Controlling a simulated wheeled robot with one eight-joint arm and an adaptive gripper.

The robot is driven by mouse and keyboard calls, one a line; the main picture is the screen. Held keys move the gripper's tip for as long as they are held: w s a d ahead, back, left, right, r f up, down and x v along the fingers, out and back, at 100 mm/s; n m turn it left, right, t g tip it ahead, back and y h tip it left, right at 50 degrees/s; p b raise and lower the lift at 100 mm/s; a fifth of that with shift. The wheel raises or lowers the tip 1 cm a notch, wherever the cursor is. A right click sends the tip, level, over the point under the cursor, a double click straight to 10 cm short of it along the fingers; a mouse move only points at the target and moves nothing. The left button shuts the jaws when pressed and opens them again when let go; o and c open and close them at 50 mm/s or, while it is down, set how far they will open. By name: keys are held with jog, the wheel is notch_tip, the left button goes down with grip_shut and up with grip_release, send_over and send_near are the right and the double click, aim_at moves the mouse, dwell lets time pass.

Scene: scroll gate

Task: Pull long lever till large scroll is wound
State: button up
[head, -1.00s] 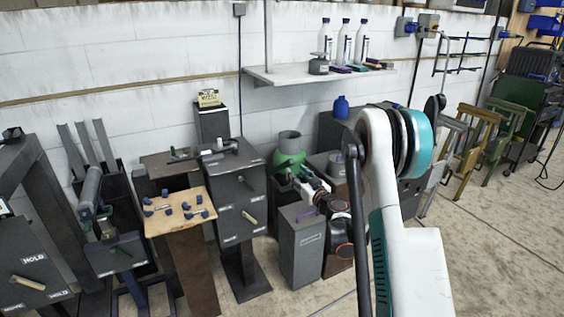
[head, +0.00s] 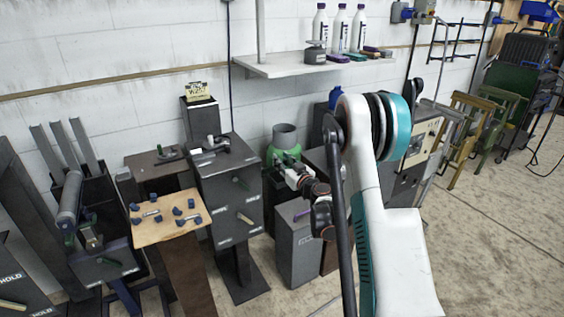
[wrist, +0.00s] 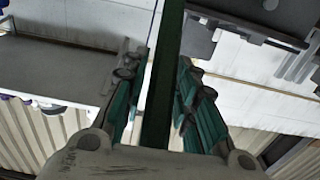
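In the head view, a grey roller (head: 70,200) stands on a dark stand at the far left, with upright slats behind it; it may be the large scroll. Which handle is the long lever I cannot tell.
A wooden-topped stand (head: 165,222) with small blue pieces is left of the cabinet. A grey box (head: 298,245) stands below my arm's end. A wall shelf (head: 285,66) holds bottles. Open concrete floor (head: 490,240) lies at the right.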

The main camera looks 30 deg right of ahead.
grip_shut()
